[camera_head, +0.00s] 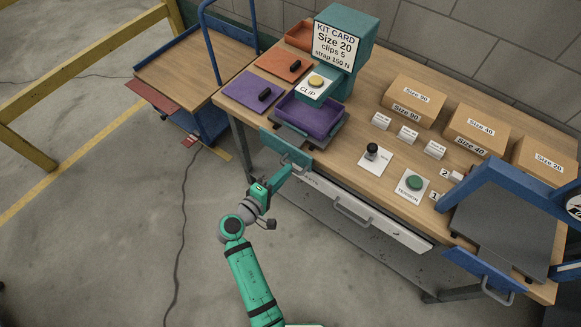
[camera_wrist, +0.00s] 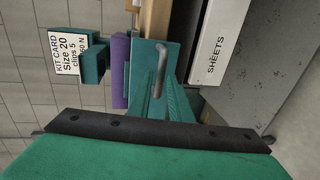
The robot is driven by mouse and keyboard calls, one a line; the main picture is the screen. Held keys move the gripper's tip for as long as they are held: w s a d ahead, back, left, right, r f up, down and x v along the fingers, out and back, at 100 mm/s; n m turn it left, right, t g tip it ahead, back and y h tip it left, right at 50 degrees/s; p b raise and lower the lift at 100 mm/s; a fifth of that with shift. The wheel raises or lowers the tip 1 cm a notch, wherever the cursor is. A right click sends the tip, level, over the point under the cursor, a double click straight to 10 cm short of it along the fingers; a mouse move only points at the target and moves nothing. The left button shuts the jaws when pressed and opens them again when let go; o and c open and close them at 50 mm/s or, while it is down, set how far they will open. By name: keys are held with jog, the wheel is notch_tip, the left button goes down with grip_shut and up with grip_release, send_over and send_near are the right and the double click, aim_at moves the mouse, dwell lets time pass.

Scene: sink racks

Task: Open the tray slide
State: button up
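The tray slide is a dark base (camera_head: 283,136) carrying a purple tray (camera_head: 312,117) at the table's front left edge. Its teal front panel (camera_head: 278,143) has a grey handle (camera_head: 292,161) and stands close to the tray. In the wrist view the panel (camera_wrist: 143,58) and handle (camera_wrist: 159,70) show at upper middle, with the purple tray (camera_wrist: 120,70) left of them. My gripper (camera_head: 283,176) is in front of the panel, close to the handle; contact is unclear.
A white drawer (camera_head: 375,218) labelled SHEETS, with its own handle, lies right of the panel. A blue-framed station with a blue handled panel (camera_head: 478,272) is at far right. A teal kit-card stand (camera_head: 353,45) is behind the tray. Open floor lies left of my arm.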

jog(key=shift+x, duration=1.95)
jog(key=shift+c, duration=0.4)
grip_shut()
jog(key=shift+s, duration=0.15)
